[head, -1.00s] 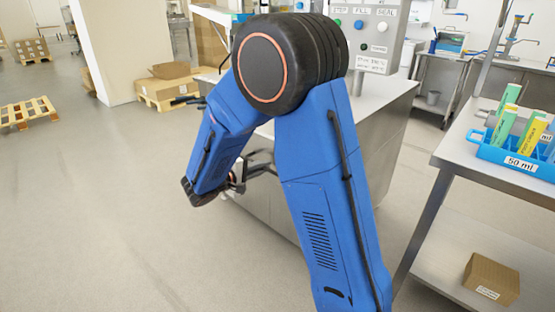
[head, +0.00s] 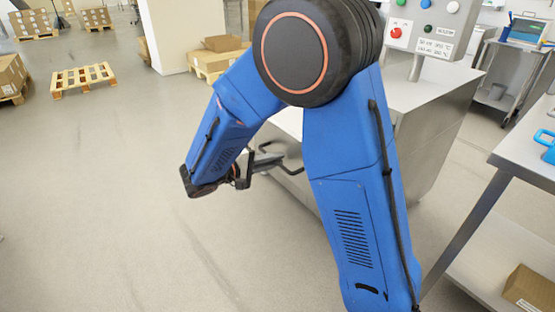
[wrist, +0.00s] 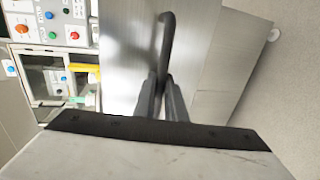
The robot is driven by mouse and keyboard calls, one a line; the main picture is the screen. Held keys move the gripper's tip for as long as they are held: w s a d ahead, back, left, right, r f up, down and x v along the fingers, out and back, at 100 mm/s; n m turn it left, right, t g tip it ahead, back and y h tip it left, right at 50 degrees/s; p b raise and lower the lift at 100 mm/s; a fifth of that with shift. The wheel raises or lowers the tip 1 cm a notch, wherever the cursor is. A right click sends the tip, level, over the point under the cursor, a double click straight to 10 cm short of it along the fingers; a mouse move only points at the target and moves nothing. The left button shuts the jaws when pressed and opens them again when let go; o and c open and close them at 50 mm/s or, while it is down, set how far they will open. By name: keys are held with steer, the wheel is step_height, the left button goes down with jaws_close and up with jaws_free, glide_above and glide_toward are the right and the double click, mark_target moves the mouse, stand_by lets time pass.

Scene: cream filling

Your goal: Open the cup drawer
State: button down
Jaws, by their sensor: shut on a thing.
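A dark bar handle (head: 288,150) stands out from the front of the steel cabinet (head: 430,135), partly behind my arm. The wrist view shows the handle (wrist: 168,32) rising from between my fingers against a brushed-steel front (wrist: 195,50). My gripper (head: 262,164) is shut on the handle, and the wrist view shows both fingers (wrist: 162,104) on either side of its near part. My blue arm hides much of the cabinet front in the head view. I cannot see inside the drawer, and its opening gap cannot be made out.
A control panel with buttons (head: 425,28) stands on the cabinet. A steel table (head: 528,150) with a carton (head: 527,290) on its lower shelf is at the right. Open floor (head: 100,210) lies to the left, with a wooden pallet (head: 84,80) farther back.

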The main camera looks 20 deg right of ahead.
steer(key=c, duration=1.8)
jaws_free()
steer(key=v, duration=1.7)
steer(key=shift+a, duration=0.2)
